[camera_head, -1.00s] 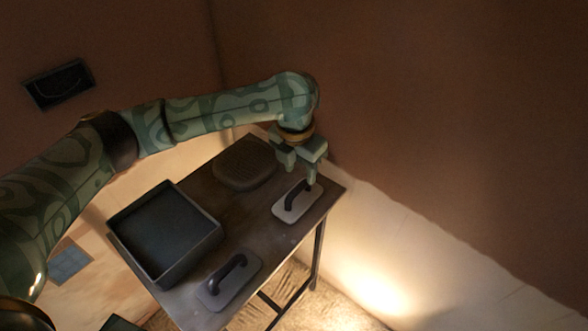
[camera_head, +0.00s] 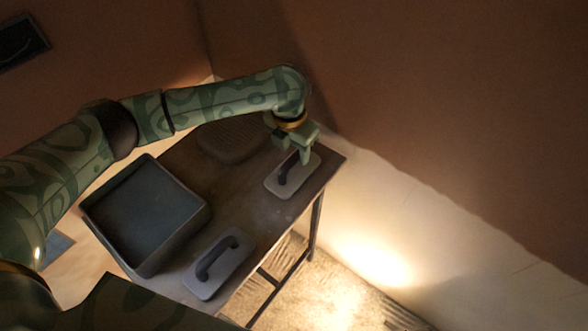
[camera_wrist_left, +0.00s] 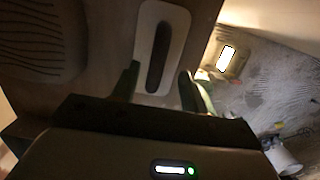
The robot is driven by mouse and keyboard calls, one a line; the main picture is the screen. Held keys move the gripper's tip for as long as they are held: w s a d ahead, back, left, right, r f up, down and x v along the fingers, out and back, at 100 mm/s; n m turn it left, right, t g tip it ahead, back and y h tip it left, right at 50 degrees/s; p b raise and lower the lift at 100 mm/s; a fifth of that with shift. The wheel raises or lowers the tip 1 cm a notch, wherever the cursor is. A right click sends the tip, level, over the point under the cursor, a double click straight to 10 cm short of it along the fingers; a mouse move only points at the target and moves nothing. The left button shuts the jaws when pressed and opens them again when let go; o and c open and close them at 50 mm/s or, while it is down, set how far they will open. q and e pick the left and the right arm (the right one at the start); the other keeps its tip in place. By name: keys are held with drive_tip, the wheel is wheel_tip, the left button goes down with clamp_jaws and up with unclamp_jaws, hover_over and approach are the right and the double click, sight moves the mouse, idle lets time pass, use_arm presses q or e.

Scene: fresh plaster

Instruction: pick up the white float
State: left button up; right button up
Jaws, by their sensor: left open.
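The white float (camera_head: 299,181), a pale plate with a dark handle, lies on the table near its far right edge. In the left wrist view the float (camera_wrist_left: 145,45) is pale with a long dark handle down its middle. My left gripper (camera_head: 293,156) is open and points down just above the handle's far end. In the left wrist view its two fingers (camera_wrist_left: 160,72) stand apart on either side of the float's near end, and nothing is held. Contact with the float cannot be told. My right gripper is out of view.
A grey float (camera_head: 226,279) with a dark handle lies on the near part of the table (camera_head: 262,215). A deep dark tray (camera_head: 190,231) stands to its left. A ridged dark block (camera_head: 232,142) lies behind, under my arm. A plastered wall rises beyond the table.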

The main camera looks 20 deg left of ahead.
sight(293, 157)
use_arm(q)
drive_tip(key=f, duration=0.1)
drive_tip(key=f+b, duration=0.1)
drive_tip(key=f, duration=0.1)
drive_tip(key=f+b, duration=0.1)
drive_tip(key=shift+w+a+f, duration=0.2)
drive_tip(key=shift+w+f, duration=0.1)
drive_tip(key=shift+f, duration=0.1)
drive_tip(key=shift+s+r, duration=0.1)
drive_tip(key=shift+r, duration=0.1)
drive_tip(key=shift+c, duration=1)
clamp_jaws()
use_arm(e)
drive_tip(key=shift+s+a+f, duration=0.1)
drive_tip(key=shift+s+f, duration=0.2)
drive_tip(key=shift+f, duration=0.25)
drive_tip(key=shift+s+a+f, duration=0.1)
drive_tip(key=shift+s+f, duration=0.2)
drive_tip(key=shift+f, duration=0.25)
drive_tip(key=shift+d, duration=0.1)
use_arm(q)
drive_tip(key=shift+r, duration=0.1)
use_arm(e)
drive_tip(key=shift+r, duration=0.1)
